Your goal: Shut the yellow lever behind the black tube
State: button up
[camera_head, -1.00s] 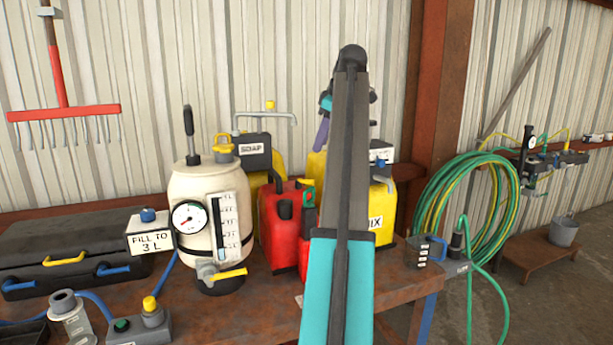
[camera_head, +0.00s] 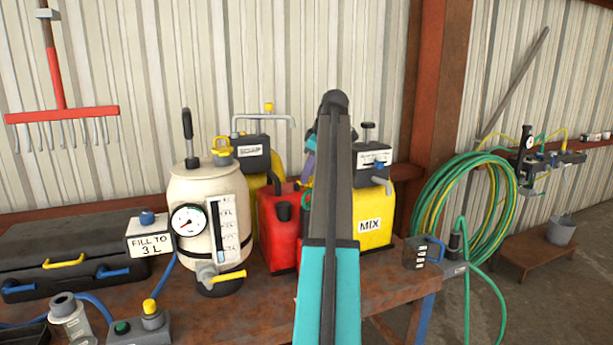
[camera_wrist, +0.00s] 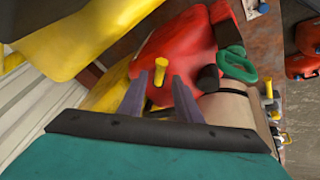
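A yellow lever (camera_wrist: 160,72) with a round end shows in the wrist view against the red can (camera_wrist: 177,50). In the head view I cannot make it out behind my arm. My gripper (camera_wrist: 161,82) is open, its two purple-grey fingers apart on either side of the lever; I cannot tell whether they touch it. A short black tube (camera_wrist: 208,78) shows right of the lever in the wrist view, next to a green ring (camera_wrist: 238,66). In the head view the red can (camera_head: 278,232) stands left of my arm, and one purple finger of the gripper (camera_head: 309,160) shows.
A cream tank (camera_head: 190,190) with a gauge and another yellow lever (camera_head: 228,277) stands left of the red can. Yellow containers stand behind and right, one labelled MIX (camera_head: 376,225). A black case (camera_head: 75,250) lies at left on the rusty bench (camera_head: 255,300).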

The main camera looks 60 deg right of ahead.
jog(key=shift+x, duration=1.1)
grip_shut()
jog(key=shift+d, duration=0.1)
jog(key=shift+a+r+m+h+p, duration=0.1)
jog(key=shift+a+m+h+p, duration=0.2)
jog(key=shift+a+m+p, duration=0.35)
jog(key=m, duration=0.1)
jog(key=m+h+p, duration=0.1)
jog(key=m, duration=0.1)
jog(key=shift+w+a+g, duration=0.15)
jog(key=shift+a+g, duration=0.15)
jog(key=shift+g, duration=0.1)
jog(key=m, duration=0.1)
jog(key=m+g+h+p, duration=0.1)
jog(key=m, duration=0.1)
jog(key=a+m+p, duration=0.1)
jog(key=m, duration=0.1)
jog(key=shift+w+g, duration=0.3)
jog(key=shift+w, duration=0.1)
